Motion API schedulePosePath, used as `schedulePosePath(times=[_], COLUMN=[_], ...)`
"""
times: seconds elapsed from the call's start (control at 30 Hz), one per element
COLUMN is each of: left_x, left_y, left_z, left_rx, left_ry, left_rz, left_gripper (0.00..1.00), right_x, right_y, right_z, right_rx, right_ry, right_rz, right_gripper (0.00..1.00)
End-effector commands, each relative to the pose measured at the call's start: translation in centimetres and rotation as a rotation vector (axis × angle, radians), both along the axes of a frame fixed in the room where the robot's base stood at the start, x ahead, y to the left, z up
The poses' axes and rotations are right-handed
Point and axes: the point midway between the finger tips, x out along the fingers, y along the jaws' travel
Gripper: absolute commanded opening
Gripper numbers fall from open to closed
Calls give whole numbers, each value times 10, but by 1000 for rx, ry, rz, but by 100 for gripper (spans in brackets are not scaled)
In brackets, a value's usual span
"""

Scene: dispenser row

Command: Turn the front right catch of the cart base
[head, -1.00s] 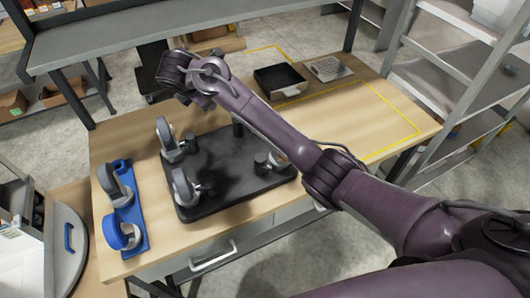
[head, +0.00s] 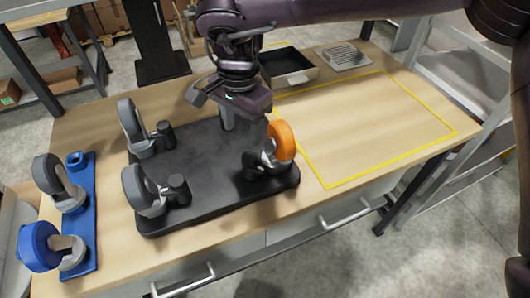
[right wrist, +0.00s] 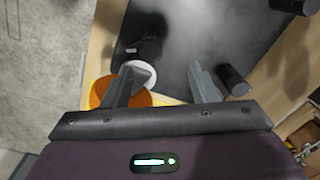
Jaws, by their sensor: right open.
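The cart base (head: 200,165) is a black plate lying on the wooden table. Its front right catch (head: 252,165) is a short black cylinder beside a caster with an orange wheel (head: 283,142). In the right wrist view the catch (right wrist: 147,47) lies beyond the left finger, and the orange wheel (right wrist: 106,92) is partly hidden behind that finger. My right gripper (head: 243,130) is open and empty above the right side of the base. In the right wrist view its fingers (right wrist: 163,75) are apart with nothing between them. My left gripper is out of view.
Grey casters (head: 137,128) stand at the base's left corners, by black catches (head: 178,188). A blue rack (head: 88,225) with casters is at the left. A black tray (head: 287,66) and a grate (head: 342,56) are at the back. The yellow-outlined area (head: 370,125) is clear.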

Motion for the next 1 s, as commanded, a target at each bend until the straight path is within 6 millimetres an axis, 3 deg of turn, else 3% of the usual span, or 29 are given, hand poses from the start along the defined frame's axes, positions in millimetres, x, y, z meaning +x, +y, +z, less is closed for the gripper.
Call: schedulePosePath(times=[0.17,0.6,0.97,1.0], left_x=[-1,-6,-4,-4], left_y=[0,2,2,1], left_z=[-1,10,11,11], left_rx=[0,2,3,2], left_ry=[2,10,7,6], left_rz=[0,-1,-2,-2], left_gripper=[36,36,36,36], right_x=[-4,-4,-4,-4], right_y=[-13,-12,-12,-12], right_z=[-8,-69,-77,-77], right_rx=[-31,-27,-27,-27], right_ry=[30,29,26,26], right_rz=[11,9,9,9], right_gripper=[54,54,54,50])
